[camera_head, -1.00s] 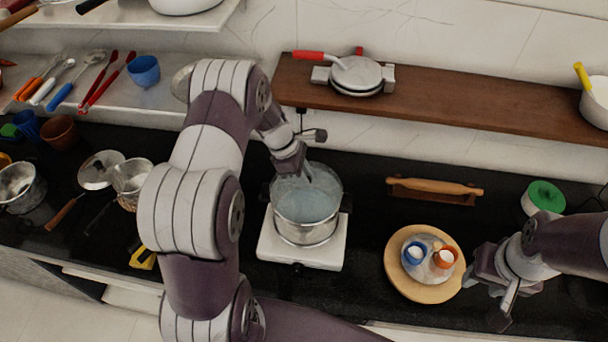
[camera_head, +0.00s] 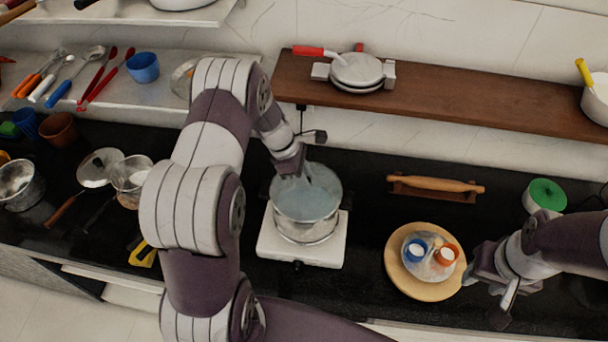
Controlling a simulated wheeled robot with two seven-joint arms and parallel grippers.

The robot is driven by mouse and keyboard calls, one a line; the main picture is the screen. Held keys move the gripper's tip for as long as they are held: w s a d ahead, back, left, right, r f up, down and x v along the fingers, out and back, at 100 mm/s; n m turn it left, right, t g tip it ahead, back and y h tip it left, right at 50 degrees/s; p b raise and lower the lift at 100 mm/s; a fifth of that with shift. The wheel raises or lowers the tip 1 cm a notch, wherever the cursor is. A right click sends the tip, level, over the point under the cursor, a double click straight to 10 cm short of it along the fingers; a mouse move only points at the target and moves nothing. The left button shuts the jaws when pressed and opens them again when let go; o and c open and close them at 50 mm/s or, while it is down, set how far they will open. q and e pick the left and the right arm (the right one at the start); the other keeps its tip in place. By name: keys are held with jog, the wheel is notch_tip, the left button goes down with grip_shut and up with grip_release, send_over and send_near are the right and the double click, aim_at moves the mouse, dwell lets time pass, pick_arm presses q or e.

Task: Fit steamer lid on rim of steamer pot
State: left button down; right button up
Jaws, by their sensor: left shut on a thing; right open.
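The steamer pot (camera_head: 305,229) stands on a white square burner in the middle of the dark counter. The steamer lid (camera_head: 308,197), a translucent bluish disc, is over the pot's mouth. It looks close to the rim, but I cannot tell whether it is seated all round. My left gripper (camera_head: 302,176) is above the lid's far left part, shut on the lid; its grip point is partly hidden by the fingers. My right gripper (camera_head: 505,298) is open and empty at the lower right, beside a round board.
The white burner (camera_head: 270,244) is under the pot. A round wooden board (camera_head: 400,278) with small cups is to the right. A rolling pin (camera_head: 440,184) lies on a stand behind it. A brown shelf (camera_head: 440,94) runs above. Pans and pots crowd the left.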

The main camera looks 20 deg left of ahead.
pick_arm(q)
jog(key=shift+c, duration=1.3)
grip_release()
notch_tip(320, 180, up, 7)
jog(key=p, duration=0.5)
jog(key=shift+f+p, duration=0.2)
jog(key=shift+p, duration=0.2)
